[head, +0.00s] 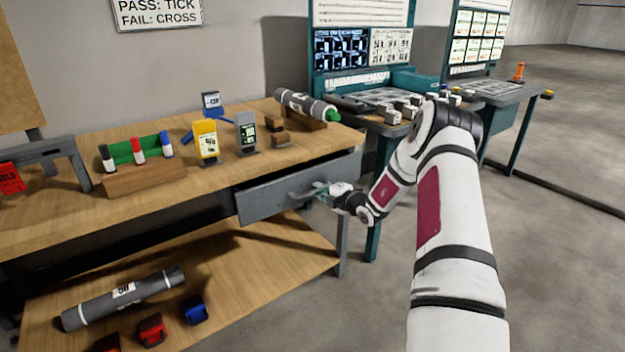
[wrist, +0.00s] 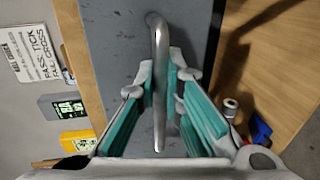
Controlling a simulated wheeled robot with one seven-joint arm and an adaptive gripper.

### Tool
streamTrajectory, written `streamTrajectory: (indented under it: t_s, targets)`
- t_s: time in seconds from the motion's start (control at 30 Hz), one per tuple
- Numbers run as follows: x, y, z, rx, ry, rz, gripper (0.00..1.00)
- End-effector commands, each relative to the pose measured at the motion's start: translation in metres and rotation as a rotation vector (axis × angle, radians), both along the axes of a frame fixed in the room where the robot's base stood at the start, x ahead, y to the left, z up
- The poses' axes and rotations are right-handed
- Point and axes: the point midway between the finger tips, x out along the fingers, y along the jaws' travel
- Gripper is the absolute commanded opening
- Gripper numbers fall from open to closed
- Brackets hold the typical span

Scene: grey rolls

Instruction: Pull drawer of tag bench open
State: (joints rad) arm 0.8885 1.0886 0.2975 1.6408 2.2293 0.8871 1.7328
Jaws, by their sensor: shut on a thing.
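The tag bench (head: 120,215) is a wooden table with a grey drawer (head: 262,205) under the right part of its top. The drawer front also fills the middle of the wrist view (wrist: 108,45). A metal bar handle (wrist: 157,40) runs along the drawer front. My gripper (head: 322,190) is at the drawer front, and its teal pads sit on both sides of the handle in the wrist view (wrist: 162,90). It is shut on the handle. A dark gap shows beside the drawer's left edge; how far the drawer stands out is hard to tell.
On the benchtop stand a marker block (head: 145,178), a yellow tag holder (head: 206,140), a grey one (head: 246,132) and a grey roll (head: 305,104). Another roll (head: 125,298) lies on the lower shelf. A teal-framed workstation (head: 372,200) stands close right. Floor before the drawer is clear.

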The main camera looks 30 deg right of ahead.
Motion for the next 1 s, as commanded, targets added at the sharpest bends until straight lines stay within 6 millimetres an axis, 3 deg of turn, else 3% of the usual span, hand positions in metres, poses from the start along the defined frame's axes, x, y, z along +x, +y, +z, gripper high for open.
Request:
streamTrajectory:
  t_s: [0.03,0.3,0.6,0.8,1.0]
  targets:
    - [-0.017,-0.002,0.003,0.005,0.005,-0.004,0.00]
    - [-0.093,-0.005,0.003,0.006,0.004,-0.006,0.00]
    - [-0.166,-0.006,0.002,0.004,0.002,-0.003,0.00]
    - [-0.199,-0.007,0.001,0.003,0.001,-0.003,0.00]
    - [-0.216,-0.007,0.000,0.001,0.001,-0.001,0.00]
